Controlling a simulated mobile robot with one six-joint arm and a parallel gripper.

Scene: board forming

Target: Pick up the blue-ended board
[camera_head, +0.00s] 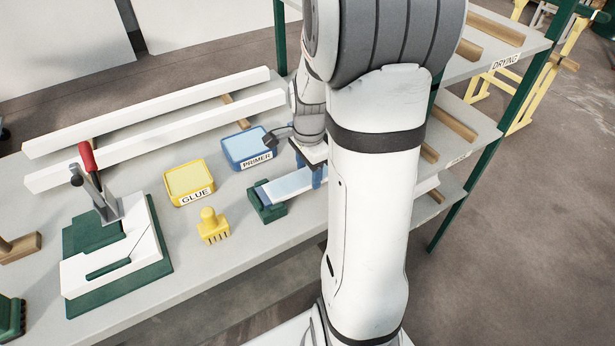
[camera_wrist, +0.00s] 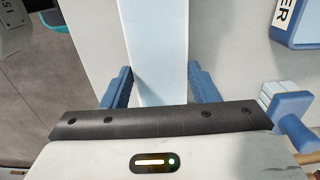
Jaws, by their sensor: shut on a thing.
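The blue-ended board (camera_head: 287,186) is a pale board with a light-blue left end, low over the table in the head view. That end lies at a green holder (camera_head: 268,213); I cannot tell if it touches. In the wrist view the board (camera_wrist: 156,40) runs up from between the blue fingers of my gripper (camera_wrist: 160,88). My gripper (camera_head: 312,178) is shut on the board, one finger along each side. My arm hides the board's right part in the head view.
The blue primer tray (camera_head: 248,148) and yellow glue tray (camera_head: 189,183) stand nearby. A yellow spreader (camera_head: 213,226) is in front. A green clamp jig (camera_head: 117,250) stands left. Long white boards (camera_head: 150,140) lie behind. A drying rack (camera_head: 490,140) stands right.

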